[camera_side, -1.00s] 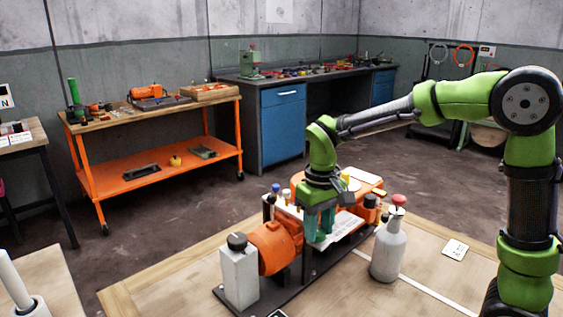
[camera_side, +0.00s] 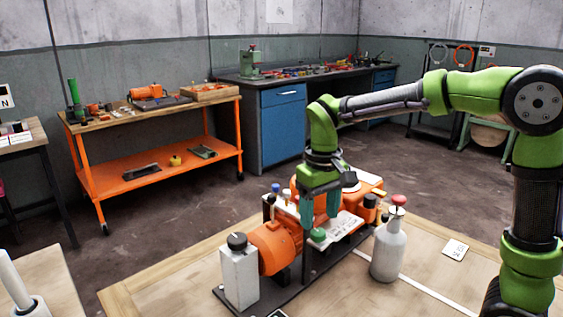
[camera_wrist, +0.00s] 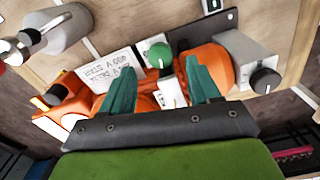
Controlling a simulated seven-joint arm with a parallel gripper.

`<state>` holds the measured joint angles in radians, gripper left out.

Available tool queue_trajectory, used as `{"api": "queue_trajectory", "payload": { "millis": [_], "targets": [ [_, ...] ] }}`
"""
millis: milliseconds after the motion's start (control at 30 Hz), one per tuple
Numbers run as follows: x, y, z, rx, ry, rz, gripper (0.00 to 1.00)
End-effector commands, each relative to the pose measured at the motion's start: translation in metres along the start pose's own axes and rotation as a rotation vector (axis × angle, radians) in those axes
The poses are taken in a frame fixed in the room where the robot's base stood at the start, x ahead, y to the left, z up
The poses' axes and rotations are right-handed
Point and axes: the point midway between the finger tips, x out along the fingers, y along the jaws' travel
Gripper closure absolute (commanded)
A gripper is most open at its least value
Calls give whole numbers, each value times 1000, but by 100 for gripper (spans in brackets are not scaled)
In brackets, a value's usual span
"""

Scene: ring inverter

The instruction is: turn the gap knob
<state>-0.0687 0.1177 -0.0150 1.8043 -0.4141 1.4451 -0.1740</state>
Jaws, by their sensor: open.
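A machine with an orange body (camera_side: 277,246) stands on a dark base plate on the wooden table. A green round knob (camera_side: 318,235) sits on it, just below my gripper (camera_side: 320,221); it also shows in the wrist view (camera_wrist: 159,54). My gripper's teal fingers are open and empty, pointing down, with the green knob between their tips in the wrist view. A black knob (camera_side: 237,241) tops the grey box (camera_side: 239,275) at the machine's left end. No readable label tells me which is the gap knob.
A grey bottle with a red top (camera_side: 388,245) stands close to the machine's right. A white card (camera_side: 455,250) lies farther right. The table's front right is clear.

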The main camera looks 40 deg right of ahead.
Motion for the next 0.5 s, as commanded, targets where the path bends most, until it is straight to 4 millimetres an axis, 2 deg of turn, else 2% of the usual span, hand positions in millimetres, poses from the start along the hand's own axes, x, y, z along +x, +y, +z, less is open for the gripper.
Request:
{"api": "queue_trajectory", "payload": {
  "millis": [33, 300, 500],
  "targets": [
    [-14, 0, -1, 1, 8, -2, 38],
    [-80, 0, -1, 2, 7, -2, 38],
    [-115, 0, -1, 2, 4, -1, 38]
  ]
}}
